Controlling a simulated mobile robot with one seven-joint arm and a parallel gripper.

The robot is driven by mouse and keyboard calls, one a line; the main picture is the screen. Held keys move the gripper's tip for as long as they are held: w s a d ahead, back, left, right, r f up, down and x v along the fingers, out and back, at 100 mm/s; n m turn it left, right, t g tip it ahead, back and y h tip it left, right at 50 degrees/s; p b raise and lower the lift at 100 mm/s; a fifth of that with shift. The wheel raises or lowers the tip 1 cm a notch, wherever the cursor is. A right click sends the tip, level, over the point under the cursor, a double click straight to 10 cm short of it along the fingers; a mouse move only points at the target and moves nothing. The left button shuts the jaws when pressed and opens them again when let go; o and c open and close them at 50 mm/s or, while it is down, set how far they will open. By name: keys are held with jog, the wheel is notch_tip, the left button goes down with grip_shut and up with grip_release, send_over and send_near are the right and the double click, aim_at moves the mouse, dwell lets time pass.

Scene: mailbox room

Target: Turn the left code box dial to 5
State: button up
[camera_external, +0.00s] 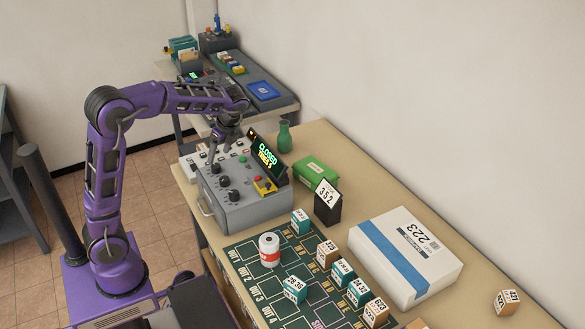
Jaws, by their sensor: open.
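The code box (255,213) is a grey console on the table, with a slanted screen (267,159) reading "CLOSED" and what looks like "TRIES 5". Black round dials (233,195) stand in a row on its top face. The dial at the far end of the row (216,168) is close to my gripper (217,151). My gripper is open and points down above the far part of the console. I cannot tell whether its fingers touch that dial. The dial markings and pointer positions are too small to read.
A yellow block with a red button (265,187) sits on the console. A green vase (285,137), green box (315,173), black "352" stand (327,205) and large white parcel (405,255) stand to the right. A white-and-red cylinder (269,249) and several small boxes occupy the green mat.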

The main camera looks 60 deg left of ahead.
aim_at(216, 165)
jog(key=b+x, duration=0.1)
jog(key=x, duration=0.5)
jog(key=shift+f, duration=0.15)
jog(key=shift+c, duration=0.3)
grip_shut()
